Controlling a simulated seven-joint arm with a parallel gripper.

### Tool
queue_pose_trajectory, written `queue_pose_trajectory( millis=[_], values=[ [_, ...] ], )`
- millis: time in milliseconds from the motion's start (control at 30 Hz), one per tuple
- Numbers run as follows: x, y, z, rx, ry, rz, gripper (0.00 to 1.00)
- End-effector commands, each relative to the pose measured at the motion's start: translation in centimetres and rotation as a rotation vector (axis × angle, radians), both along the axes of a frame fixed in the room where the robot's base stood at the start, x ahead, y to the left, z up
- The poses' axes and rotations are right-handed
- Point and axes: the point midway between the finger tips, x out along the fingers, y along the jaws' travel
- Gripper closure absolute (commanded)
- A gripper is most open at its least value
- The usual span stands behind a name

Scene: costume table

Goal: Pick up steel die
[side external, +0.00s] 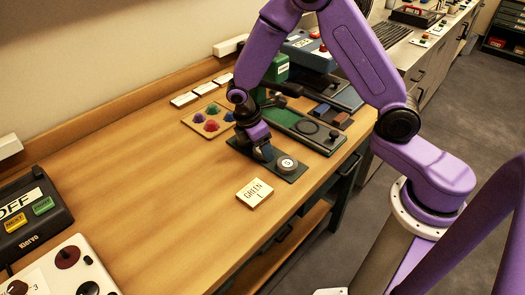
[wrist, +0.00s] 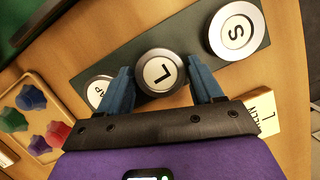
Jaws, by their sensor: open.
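Three round metal-rimmed dies with pale lettered faces lie on a dark green strip (side external: 293,177). The one marked S (wrist: 236,32) has a broad silver rim and also shows in the side view (side external: 287,163). The one marked L (wrist: 160,72) lies between my gripper's blue fingers. The third (wrist: 99,91), with partly hidden lettering, is behind the left finger. My gripper (wrist: 159,68) is open, one finger on each side of the L die; contact cannot be told. In the side view my gripper (side external: 263,152) hides the L die. Which die is the steel one is unclear.
A wooden tray (side external: 190,123) with coloured faceted pieces lies left of the strip. A card reading GREEN 1 (side external: 254,193) lies in front. A green board (side external: 318,140) is behind. Control boxes (side external: 30,208) stand at the left. The wooden table's middle left is clear.

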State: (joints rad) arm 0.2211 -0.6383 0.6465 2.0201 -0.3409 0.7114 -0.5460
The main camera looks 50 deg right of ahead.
Motion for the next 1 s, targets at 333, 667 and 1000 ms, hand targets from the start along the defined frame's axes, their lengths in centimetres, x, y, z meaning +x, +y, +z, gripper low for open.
queue_pose_trajectory(
  millis=[333, 667, 1000],
  values=[
    [0.0, 0.0, 0.1, 0.0, 0.0, 0.0, 0.84],
    [0.1, 0.0, 0.8, 0.0, -0.003, -0.001, 0.84],
    [-1.0, -0.1, 4.4, 0.002, -0.005, 0.0, 0.84]
  ],
)
